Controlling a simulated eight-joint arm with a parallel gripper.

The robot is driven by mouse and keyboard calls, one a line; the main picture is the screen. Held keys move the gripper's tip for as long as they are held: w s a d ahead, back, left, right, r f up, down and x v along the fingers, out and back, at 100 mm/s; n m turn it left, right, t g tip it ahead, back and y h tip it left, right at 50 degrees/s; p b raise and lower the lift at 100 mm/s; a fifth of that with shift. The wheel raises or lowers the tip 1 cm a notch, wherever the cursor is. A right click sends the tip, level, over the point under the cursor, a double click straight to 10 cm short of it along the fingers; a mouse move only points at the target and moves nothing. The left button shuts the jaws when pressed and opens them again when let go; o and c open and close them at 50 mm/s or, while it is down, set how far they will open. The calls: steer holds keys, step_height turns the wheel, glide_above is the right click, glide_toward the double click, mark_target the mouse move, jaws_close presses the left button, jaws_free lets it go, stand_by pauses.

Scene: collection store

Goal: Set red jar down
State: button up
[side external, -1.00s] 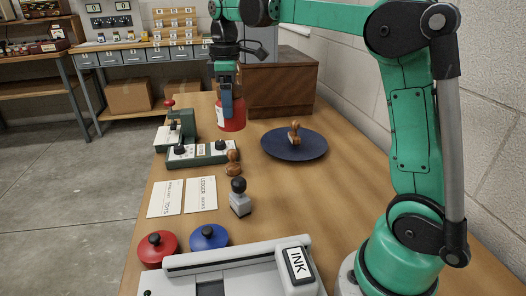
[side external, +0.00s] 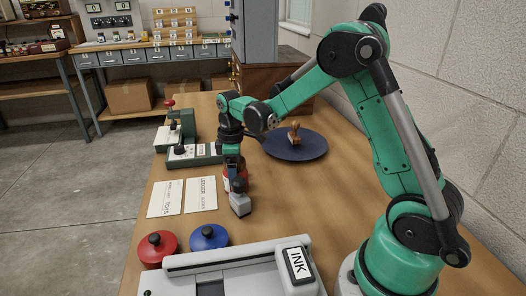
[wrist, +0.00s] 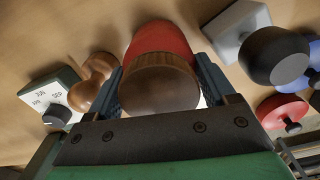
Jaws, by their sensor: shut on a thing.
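The red jar (side external: 244,173) is low over the wooden table (side external: 290,205), partly hidden behind my gripper (side external: 234,177) and a grey block stamp (side external: 240,205). In the wrist view its red body (wrist: 160,38) and round brown wooden lid (wrist: 158,88) are between the fingers of my gripper (wrist: 162,82), which is shut on it. The jar's base is hidden in the side view, so I cannot tell whether it touches the table.
The grey block stamp (wrist: 238,28) and a wooden stamp (wrist: 92,80) stand close on either side. Two cards (side external: 182,197), red (side external: 158,250) and blue (side external: 208,238) lidded pots and an ink machine (side external: 240,268) lie nearer. A dark blue dish (side external: 310,150) holds another stamp.

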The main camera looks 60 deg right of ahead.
steer(key=o, duration=1.1)
steer(key=shift+f, duration=0.15)
step_height(320, 180, up, 12)
steer(key=shift+f, duration=0.15)
steer(key=shift+r, duration=0.3)
steer(key=shift+s+a+r, duration=0.2)
steer(key=shift+s, duration=0.05)
steer(key=s+a+m+t, duration=0.2)
steer(key=s+a, duration=0.1)
steer(key=s+a+f+m+t, duration=0.1)
steer(key=s+a+m+t, duration=0.1)
steer(key=s, duration=0.2)
steer(key=s+a+f+m+t, duration=0.1)
steer(key=s+a+m+t, duration=0.2)
steer(key=shift+s+a+f, duration=0.15)
steer(key=shift+a, duration=0.2)
